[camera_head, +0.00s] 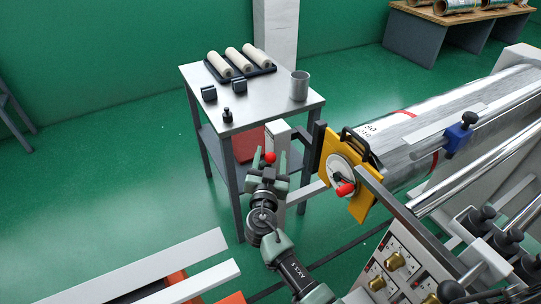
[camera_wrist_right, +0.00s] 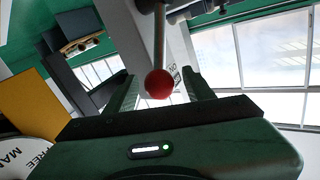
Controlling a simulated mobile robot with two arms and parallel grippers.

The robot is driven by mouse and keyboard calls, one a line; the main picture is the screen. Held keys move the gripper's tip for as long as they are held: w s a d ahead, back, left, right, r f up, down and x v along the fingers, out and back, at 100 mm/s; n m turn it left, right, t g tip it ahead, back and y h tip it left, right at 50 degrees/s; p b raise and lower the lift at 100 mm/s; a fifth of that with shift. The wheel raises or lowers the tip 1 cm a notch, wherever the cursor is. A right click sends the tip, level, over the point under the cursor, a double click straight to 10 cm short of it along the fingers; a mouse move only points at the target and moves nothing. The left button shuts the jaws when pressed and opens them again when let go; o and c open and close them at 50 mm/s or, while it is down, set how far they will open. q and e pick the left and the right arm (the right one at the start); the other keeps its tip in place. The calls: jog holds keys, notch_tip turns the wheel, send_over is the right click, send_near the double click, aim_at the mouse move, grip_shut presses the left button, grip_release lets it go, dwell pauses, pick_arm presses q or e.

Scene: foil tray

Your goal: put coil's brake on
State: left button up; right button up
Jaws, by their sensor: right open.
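A red ball knob (camera_head: 270,157) on a lever stands beside a pale post (camera_head: 279,140) left of the coil. In the right wrist view the red ball (camera_wrist_right: 159,84) hangs on a thin metal rod between the two fingers. My right gripper (camera_head: 269,162) is open, with its fingers on either side of the ball; I cannot tell whether they touch it. The large silver coil (camera_head: 400,140) lies at the right, with a yellow plate (camera_head: 368,200) carrying a round dial (camera_head: 341,172) and a second red knob (camera_head: 345,189). My left gripper is out of view.
A metal table (camera_head: 200,80) behind the gripper holds a rack of white rolls (camera_head: 240,60), a metal cup (camera_head: 300,85) and small dark parts. A control panel (camera_head: 392,270) with brass knobs stands at lower right. Green floor (camera_head: 110,180) is clear at the left.

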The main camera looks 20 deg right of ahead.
grip_shut()
dwell(1.4)
